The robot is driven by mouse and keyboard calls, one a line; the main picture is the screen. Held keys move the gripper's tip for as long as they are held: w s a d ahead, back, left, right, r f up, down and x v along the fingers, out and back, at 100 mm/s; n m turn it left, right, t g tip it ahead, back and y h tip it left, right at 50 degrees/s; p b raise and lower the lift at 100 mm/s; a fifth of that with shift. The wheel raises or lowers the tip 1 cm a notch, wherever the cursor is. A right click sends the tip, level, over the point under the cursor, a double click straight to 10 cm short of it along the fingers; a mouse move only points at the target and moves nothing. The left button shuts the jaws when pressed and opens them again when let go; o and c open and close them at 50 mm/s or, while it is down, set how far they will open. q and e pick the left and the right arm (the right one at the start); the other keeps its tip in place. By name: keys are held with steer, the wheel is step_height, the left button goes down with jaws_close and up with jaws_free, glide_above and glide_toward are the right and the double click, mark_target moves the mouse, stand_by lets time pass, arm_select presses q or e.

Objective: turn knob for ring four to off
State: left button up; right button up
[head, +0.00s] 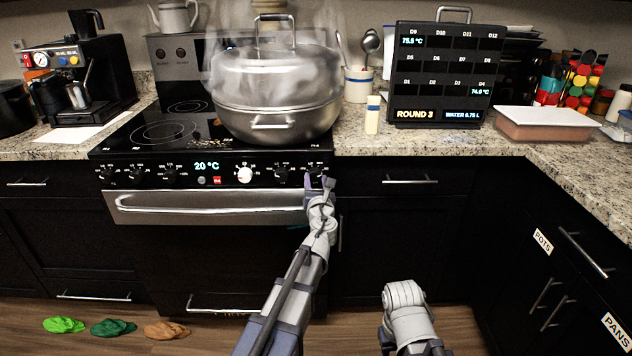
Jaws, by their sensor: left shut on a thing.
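The cooktop's front panel carries a row of black knobs, a white knob (244,174) and a 20 °C display (207,166). My left gripper (320,182) is at the panel's right end, shut on the rightmost knob (313,171), which it partly covers. The knob's marks and pointer are too small to read, so I cannot tell its setting. A large lidded steel stockpot (275,95) stands on the cooktop (160,150), with steam around it. My right arm shows at the lower right, but its gripper is not visible.
An oven handle (205,207) runs below the knobs. A display board (445,75) reading ROUND 3 and a pale pink tray (545,125) stand on the right counter. A coffee machine (85,80) is at left. Green and brown cloth-like items lie on the floor.

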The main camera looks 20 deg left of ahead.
arm_select(q)
jaws_close()
steer(key=n+p, duration=0.1)
steer(key=n, duration=0.5)
steer(key=shift+r, duration=0.1)
steer(key=n, duration=0.3)
steer(key=shift+n+g+h, duration=0.3)
steer(key=shift+n, duration=0.1)
steer(key=n, duration=0.3)
steer(key=shift+h+p, duration=0.3)
steer(key=shift+p, duration=0.05)
steer(key=n, duration=0.6)
steer(key=shift+a+h, duration=0.1)
steer(key=shift+h, duration=0.2)
steer(key=n, duration=0.6)
steer(key=shift+s+n, duration=0.1)
steer(key=shift+n, duration=0.2)
